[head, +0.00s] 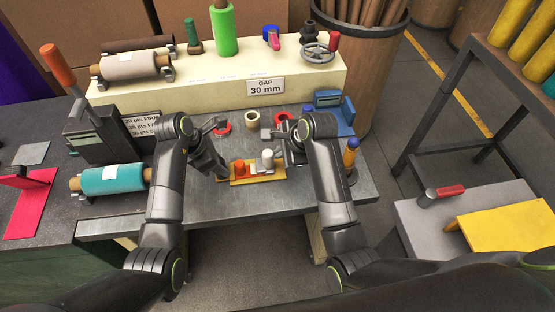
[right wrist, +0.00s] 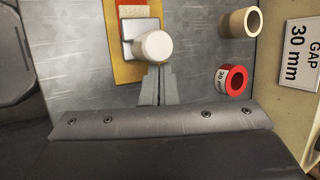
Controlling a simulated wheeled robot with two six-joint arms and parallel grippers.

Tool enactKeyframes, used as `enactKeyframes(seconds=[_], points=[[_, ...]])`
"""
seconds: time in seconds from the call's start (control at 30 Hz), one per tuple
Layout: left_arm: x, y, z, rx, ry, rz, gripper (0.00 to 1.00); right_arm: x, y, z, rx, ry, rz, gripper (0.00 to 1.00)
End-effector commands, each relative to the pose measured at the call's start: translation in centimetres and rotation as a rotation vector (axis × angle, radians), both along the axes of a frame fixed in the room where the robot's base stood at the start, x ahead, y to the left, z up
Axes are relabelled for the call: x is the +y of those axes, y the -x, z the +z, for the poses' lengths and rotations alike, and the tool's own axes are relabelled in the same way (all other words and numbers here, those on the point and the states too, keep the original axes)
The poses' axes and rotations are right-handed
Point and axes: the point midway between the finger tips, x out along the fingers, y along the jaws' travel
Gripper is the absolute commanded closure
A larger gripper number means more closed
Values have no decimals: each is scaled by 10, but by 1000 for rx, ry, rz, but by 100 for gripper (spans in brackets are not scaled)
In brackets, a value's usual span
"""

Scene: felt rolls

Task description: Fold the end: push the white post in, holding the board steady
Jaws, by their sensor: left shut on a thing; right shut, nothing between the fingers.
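The yellow board (head: 262,181) lies on the grey bench. It carries an orange part (head: 240,168) at its left and the white post (head: 267,156) on a pale metal block near its right end. My left gripper (head: 222,176) is at the board's left end and is shut on the board. My right gripper (head: 283,156) is shut and empty, just right of the white post. In the right wrist view the post's round white head (right wrist: 153,47) is just beyond the closed fingertips (right wrist: 157,70); I cannot tell whether they touch.
A red ring roll (right wrist: 230,82) and a beige tube (right wrist: 238,22) stand near the right gripper. The cream shelf (head: 190,92) with the GAP 30 mm sign (head: 265,86) runs behind. A teal roll (head: 110,180) lies at the left. The bench front is clear.

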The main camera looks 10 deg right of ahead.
Motion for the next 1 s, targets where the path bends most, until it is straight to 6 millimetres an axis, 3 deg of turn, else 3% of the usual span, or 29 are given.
enactKeyframes(seconds=[0.53,1.0], points=[[-1,1,-1,2,2,1,100,2,-1,24,-5,-7,4,100],[0,1,-1,3,1,1,100,-9,-1,56,-3,-2,1,100]])
